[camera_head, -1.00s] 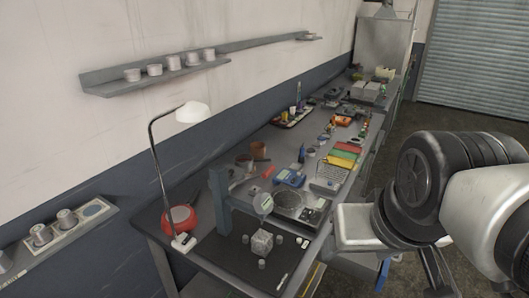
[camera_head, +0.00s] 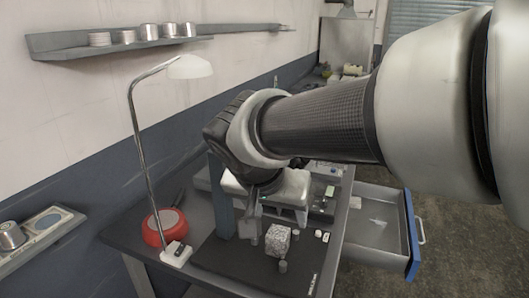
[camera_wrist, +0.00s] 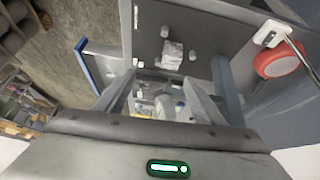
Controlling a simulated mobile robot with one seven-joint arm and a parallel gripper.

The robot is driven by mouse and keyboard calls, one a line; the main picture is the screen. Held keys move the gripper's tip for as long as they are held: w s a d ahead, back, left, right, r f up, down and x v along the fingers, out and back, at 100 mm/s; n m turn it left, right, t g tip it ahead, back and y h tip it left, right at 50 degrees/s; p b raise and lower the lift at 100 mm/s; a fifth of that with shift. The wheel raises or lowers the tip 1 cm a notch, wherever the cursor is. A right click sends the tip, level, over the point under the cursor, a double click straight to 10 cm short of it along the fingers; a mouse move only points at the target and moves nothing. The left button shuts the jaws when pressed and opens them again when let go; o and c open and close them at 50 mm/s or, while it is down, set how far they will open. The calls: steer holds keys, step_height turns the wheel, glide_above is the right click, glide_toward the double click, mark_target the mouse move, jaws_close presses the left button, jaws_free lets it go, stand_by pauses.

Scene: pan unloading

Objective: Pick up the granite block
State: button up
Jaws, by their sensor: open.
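The granite block (camera_head: 278,240) is a small speckled grey-white cube on the dark mat (camera_head: 232,254) at the near end of the bench. It also shows in the wrist view (camera_wrist: 172,55), above the middle of the picture. My gripper (camera_head: 272,220) is over the bench beside the block, with its fingers pointing down. In the wrist view my gripper (camera_wrist: 160,92) has its two fingers spread with no object held between them, and the block lies beyond the fingertips. Whether a finger touches the block cannot be told from the head view.
Several small grey cylinders (camera_head: 283,267) stand around the block. A blue-grey post (camera_head: 220,195) rises by the mat. An open drawer (camera_head: 375,222) juts out at right.

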step_height(320, 180, down, 3)
steer(key=w+a, duration=0.1)
steer(key=a, duration=0.2)
steer(key=b, duration=0.3)
glide_toward(277, 234)
steer(key=x, duration=0.6)
steer(key=shift+s+a+f, duration=0.15)
steer(key=shift+s+f, duration=0.05)
steer(key=shift+f, duration=0.15)
steer(key=shift+w+x, duration=0.25)
steer(key=shift+x, duration=2.55)
steer(key=shift+r, duration=0.3)
jaws_close()
